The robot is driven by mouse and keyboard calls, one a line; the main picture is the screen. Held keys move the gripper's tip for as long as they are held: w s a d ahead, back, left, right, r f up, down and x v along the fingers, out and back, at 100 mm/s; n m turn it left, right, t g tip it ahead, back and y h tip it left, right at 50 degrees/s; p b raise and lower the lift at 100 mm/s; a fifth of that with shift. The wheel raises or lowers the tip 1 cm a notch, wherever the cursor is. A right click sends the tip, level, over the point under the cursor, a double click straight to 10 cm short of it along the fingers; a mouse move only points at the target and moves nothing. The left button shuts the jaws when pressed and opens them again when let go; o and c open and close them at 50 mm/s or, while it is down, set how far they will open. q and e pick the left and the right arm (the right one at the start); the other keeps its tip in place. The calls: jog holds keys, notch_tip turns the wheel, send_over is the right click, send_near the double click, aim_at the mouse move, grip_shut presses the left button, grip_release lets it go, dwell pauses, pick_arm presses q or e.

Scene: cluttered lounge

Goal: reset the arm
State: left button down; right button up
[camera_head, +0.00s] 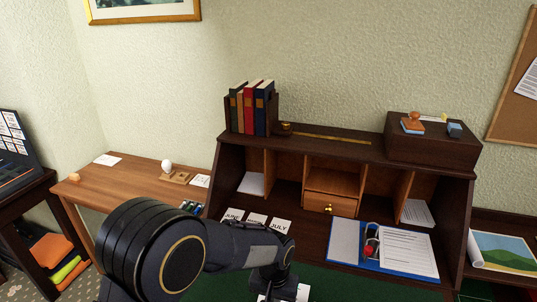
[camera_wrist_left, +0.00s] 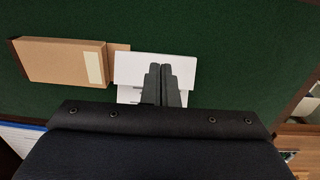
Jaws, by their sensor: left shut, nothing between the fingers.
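My left arm (camera_head: 235,245) comes in from the lower left of the head view and reaches over the green desk top. In the left wrist view the two dark fingers of my left gripper (camera_wrist_left: 160,68) lie close together, shut and empty. They are above white cards (camera_wrist_left: 140,66) on the green surface (camera_wrist_left: 220,60); I cannot tell whether they touch them. My right gripper is not in view.
A brown cardboard box (camera_wrist_left: 55,62) lies left of the fingers. The dark hutch (camera_head: 470,215) with cubbyholes stands behind the arm. A wooden side table (camera_head: 130,185) stands left.

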pick_arm(q)
jog(key=s+a+r+n+t+h, duration=0.1)
jog(key=s+a+r+n+h, duration=0.3)
jog(key=a+r, duration=0.95)
jog(key=s+a+r+t, duration=0.1)
jog(key=s+a, duration=0.3)
jog(key=s, duration=0.4)
jog(key=s+a+r+n+t, duration=0.1)
jog(key=s+a+t, duration=0.2)
jog(key=s+a, duration=0.2)
jog(key=s, duration=0.3)
jog(key=shift+r+t, duration=0.25)
jog(key=shift+t, duration=0.05)
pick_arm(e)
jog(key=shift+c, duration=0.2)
